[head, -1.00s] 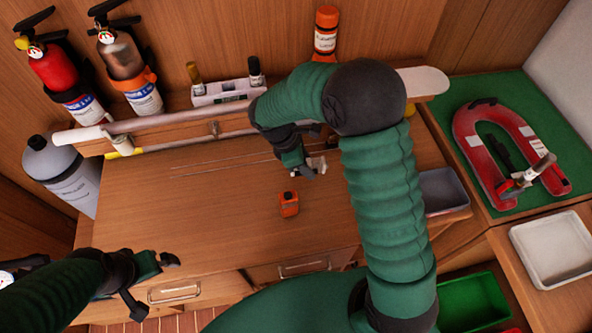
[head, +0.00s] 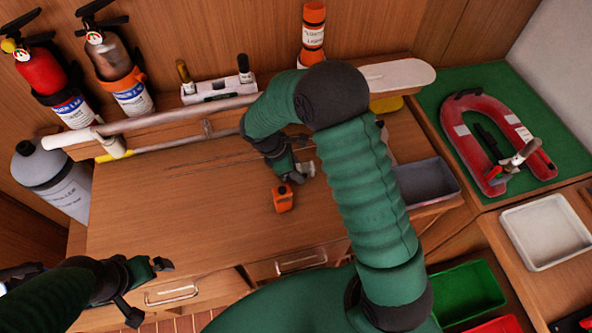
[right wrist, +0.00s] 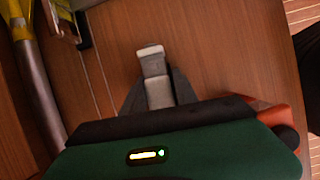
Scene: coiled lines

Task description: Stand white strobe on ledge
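A small white-and-grey block, which looks like the white strobe (right wrist: 153,68), sits between the dark fingers of my right gripper (right wrist: 157,95) in the right wrist view. In the head view my right gripper (head: 296,174) is low over the desk, and a pale bit of the block shows beside it. Whether the block touches the desk cannot be told. The ledge (head: 160,134) runs along the back of the desk, beyond my right gripper; my right arm hides part of it. My left gripper (head: 148,288) is open and empty at the desk's front left edge.
An orange device (head: 283,198) lies on the desk close to my right gripper. A white holder (head: 219,92) with two small bottles and an orange canister (head: 313,35) stand at the back. A grey tray (head: 425,181) is at the right. The desk's left half is clear.

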